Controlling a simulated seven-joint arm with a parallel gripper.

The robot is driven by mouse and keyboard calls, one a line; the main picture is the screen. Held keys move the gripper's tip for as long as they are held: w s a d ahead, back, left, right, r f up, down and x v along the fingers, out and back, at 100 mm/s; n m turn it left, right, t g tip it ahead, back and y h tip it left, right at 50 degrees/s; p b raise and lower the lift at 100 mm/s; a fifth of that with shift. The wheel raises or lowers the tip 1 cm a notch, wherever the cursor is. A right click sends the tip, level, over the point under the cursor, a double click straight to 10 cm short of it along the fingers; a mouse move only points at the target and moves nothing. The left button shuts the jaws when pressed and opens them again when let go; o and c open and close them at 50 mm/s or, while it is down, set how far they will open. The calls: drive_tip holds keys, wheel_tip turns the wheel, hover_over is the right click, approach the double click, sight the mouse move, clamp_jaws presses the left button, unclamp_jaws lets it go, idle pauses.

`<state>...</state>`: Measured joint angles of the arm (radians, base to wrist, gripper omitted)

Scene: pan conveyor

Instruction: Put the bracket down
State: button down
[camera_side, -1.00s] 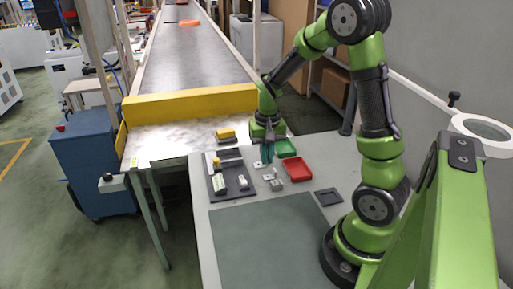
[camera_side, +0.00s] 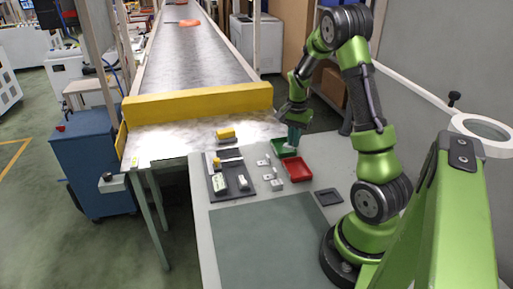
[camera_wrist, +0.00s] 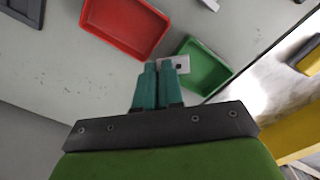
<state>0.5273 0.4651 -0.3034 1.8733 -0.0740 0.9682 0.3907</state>
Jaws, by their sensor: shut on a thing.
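My gripper (camera_side: 292,141) is shut on the bracket, a small light-grey metal piece with a dark hole, seen at the fingertips in the wrist view (camera_wrist: 183,64). In the side view the bracket is too small to make out clearly. The gripper is at the green tray (camera_side: 276,152), and in the wrist view the bracket overlaps the near left part of the green tray (camera_wrist: 212,79). I cannot tell whether the bracket touches the tray floor. The teal fingers hide part of the bracket.
A red tray (camera_side: 298,178) is beside the green one. Small grey parts (camera_side: 268,177) lie left of the red tray. A dark board (camera_side: 216,190) with parts is farther left, and a dark square frame (camera_side: 328,197) is at the right. The conveyor (camera_side: 197,60) runs behind a yellow barrier (camera_side: 198,104).

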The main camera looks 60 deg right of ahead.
drive_tip(key=w+d, duration=0.3)
drive_tip(key=shift+w+d+f, duration=0.25)
drive_tip(key=shift+w+d, duration=0.15)
drive_tip(key=shift+f, duration=1.75)
drive_tip(key=shift+f, duration=0.1)
drive_tip(key=c, duration=1.5)
unclamp_jaws()
drive_tip(key=shift+c, duration=0.2)
